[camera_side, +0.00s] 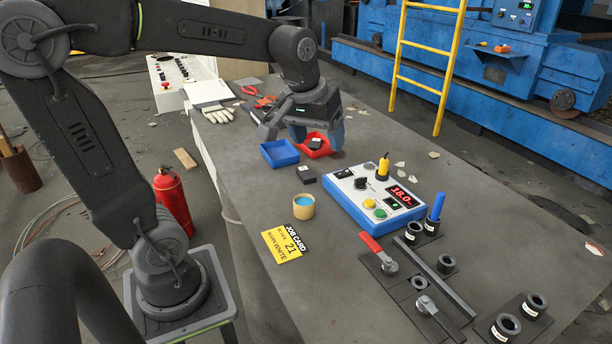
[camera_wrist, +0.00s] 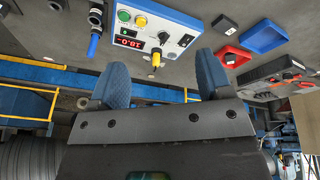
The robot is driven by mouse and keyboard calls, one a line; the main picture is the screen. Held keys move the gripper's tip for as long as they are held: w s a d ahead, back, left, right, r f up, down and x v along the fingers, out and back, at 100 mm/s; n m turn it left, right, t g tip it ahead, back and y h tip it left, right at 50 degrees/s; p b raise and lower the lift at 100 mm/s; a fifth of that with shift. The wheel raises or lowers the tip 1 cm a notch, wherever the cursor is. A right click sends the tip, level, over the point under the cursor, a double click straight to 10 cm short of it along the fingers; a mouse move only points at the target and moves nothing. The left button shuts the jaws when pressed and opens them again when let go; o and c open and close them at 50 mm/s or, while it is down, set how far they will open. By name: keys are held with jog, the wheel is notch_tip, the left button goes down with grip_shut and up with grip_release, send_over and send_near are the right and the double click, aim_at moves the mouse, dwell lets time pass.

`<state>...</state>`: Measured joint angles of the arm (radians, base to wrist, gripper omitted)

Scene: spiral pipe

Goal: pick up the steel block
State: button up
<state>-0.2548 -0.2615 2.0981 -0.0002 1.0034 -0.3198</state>
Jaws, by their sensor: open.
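Two small dark blocks are in view, and I cannot tell which is the steel one. One dark block (camera_side: 306,174) lies on the bare table in front of the blue tray; it also shows at the top of the wrist view (camera_wrist: 225,23). The other block (camera_side: 315,144) is in the red tray (camera_side: 325,152), and shows in the wrist view (camera_wrist: 230,58). My gripper (camera_side: 318,134) is open and empty, its blue fingers overlapping the red tray in the side view. In the wrist view, both blocks lie right of the gap between my fingers (camera_wrist: 162,76).
A blue tray (camera_side: 279,153) stands left of the red one. A control box (camera_side: 374,194) with a yellow plug (camera_side: 383,166) is to the right. Table behind the control box is mostly clear.

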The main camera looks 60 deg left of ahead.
jog(key=w+a+f+n+g, duration=0.25)
jog(key=w+a+n, duration=0.35)
jog(key=a, duration=0.5)
jog(key=n, duration=0.4)
send_over(306, 172)
notch_tip(306, 172, down, 8)
jog(key=shift+g+h, duration=0.35)
jog(key=shift+h, duration=0.05)
jog(key=f, duration=0.4)
jog(key=d+f, duration=0.1)
jog(key=f, duration=0.2)
jog(key=shift+w+f, duration=0.1)
jog(key=shift+w, duration=0.15)
jog(key=shift+s+a+f, duration=0.1)
jog(key=shift+a+f, duration=0.05)
jog(key=shift+f, duration=0.9)
jog(key=shift+s+a+f, duration=0.1)
jog(key=shift+f, duration=0.9)
jog(key=shift+s+a+f, duration=0.1)
jog(key=shift+a+f, duration=0.05)
jog(key=shift+f, duration=0.9)
jog(key=shift+r, duration=0.1)
jog(key=c, duration=1.3)
jog(key=shift+o, duration=0.2)
